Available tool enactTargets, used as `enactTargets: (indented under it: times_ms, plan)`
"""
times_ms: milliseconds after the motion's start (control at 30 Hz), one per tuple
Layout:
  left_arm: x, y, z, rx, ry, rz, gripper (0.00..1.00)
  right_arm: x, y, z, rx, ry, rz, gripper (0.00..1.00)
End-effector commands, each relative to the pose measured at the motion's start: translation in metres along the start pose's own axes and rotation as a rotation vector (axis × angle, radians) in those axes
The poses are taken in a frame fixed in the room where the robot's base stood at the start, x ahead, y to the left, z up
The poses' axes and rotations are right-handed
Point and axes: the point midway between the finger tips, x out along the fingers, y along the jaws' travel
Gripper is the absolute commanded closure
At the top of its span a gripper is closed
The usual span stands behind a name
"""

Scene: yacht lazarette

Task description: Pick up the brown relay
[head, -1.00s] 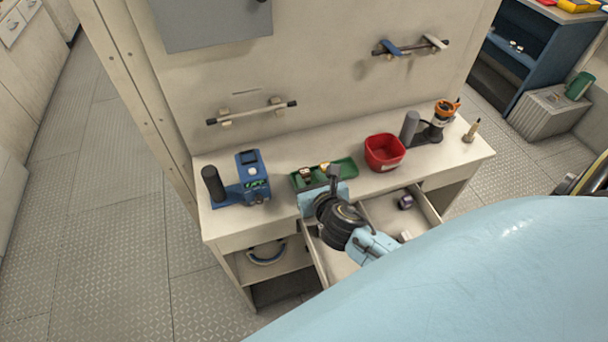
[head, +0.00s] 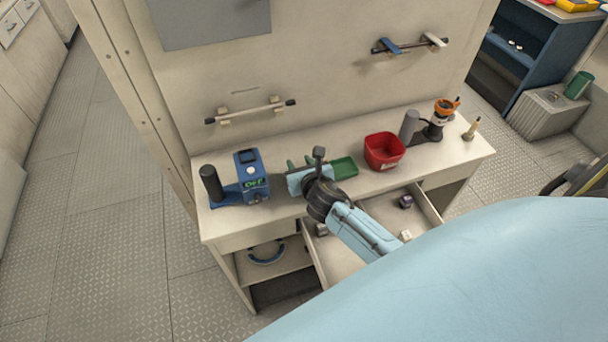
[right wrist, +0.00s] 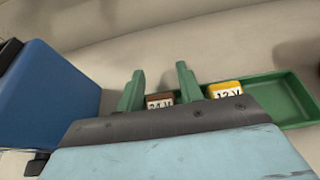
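The brown relay (right wrist: 160,100), marked "24 V", shows in the right wrist view between the two green fingers of my right gripper (right wrist: 160,88). The fingers are apart, with the relay's lower part hidden behind the gripper body. I cannot tell whether either finger touches it. A yellow relay (right wrist: 226,90), marked "12 V", is just right of the right finger. The green tray (right wrist: 285,98) extends to the right. In the head view my right gripper (head: 301,162) is over the tray's left part (head: 345,167) and hides both relays. My left gripper is not in view.
A blue device (head: 252,176) stands left of the tray, close to my gripper; it also shows in the right wrist view (right wrist: 45,100). A red bin (head: 384,151) is right of the tray. Below, an open drawer (head: 385,212) holds small items. A wall rail (head: 250,113) is behind.

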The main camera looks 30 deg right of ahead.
Motion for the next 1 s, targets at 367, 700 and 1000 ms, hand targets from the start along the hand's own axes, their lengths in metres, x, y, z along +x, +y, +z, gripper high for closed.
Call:
enactTargets:
  times_ms: [367, 700, 1000]
  plan:
    - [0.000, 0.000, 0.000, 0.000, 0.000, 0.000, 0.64, 0.000, 0.000, 0.000, 0.000, 0.000, 0.000, 0.97]
    - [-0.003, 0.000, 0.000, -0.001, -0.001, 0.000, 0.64, -0.008, 0.000, 0.007, -0.002, -0.001, 0.001, 0.97]
    - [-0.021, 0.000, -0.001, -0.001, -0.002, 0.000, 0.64, -0.028, -0.001, 0.060, -0.004, -0.006, 0.002, 0.97]
